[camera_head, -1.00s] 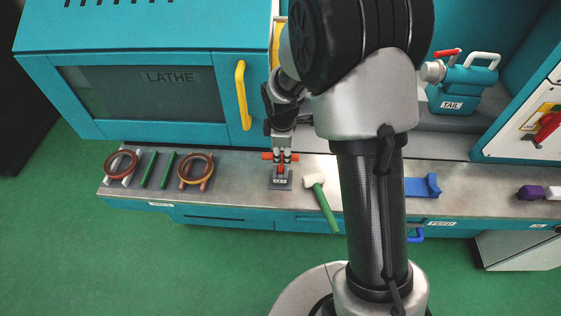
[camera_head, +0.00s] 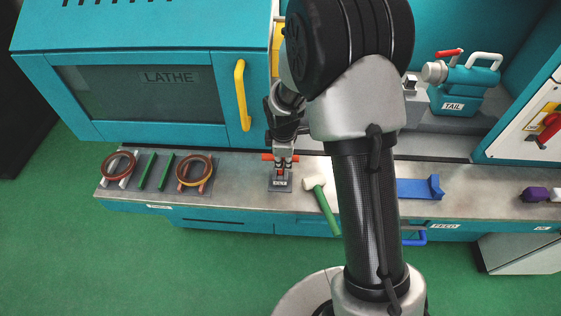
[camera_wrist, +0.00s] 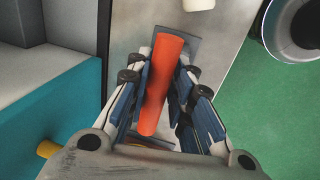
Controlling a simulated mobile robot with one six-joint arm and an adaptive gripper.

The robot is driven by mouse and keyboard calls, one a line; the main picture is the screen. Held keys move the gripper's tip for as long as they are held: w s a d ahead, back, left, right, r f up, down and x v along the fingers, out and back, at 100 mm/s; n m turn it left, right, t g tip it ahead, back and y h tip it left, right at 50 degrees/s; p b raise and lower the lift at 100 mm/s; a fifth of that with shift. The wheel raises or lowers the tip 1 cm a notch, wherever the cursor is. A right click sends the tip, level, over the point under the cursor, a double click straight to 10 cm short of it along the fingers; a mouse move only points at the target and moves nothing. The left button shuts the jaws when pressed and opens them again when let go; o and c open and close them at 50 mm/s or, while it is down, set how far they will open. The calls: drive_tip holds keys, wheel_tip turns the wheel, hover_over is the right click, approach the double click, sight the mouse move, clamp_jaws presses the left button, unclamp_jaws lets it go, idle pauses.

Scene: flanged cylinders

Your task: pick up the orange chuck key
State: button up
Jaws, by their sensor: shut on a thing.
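The orange chuck key (camera_head: 268,157) stands at its small dark plate (camera_head: 280,186) on the bench, its crossbar level. In the wrist view the orange bar (camera_wrist: 163,85) lies between the blue-padded fingers of my gripper (camera_wrist: 160,108). My gripper (camera_head: 283,163) reaches down from above and is shut on the chuck key. The key's lower shaft is mostly hidden by the fingers and bar, and I cannot tell whether it is clear of the plate.
A mallet with a white head and green handle (camera_head: 327,210) lies just right of the plate. Brown rings (camera_head: 194,170) and green rods (camera_head: 148,170) lie to the left. The lathe door with its yellow handle (camera_head: 242,95) stands behind. A blue block (camera_head: 415,188) sits to the right.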

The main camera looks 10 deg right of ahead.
clamp_jaws()
drive_tip(key=shift+w+r, duration=0.1)
drive_tip(key=shift+r, duration=0.1)
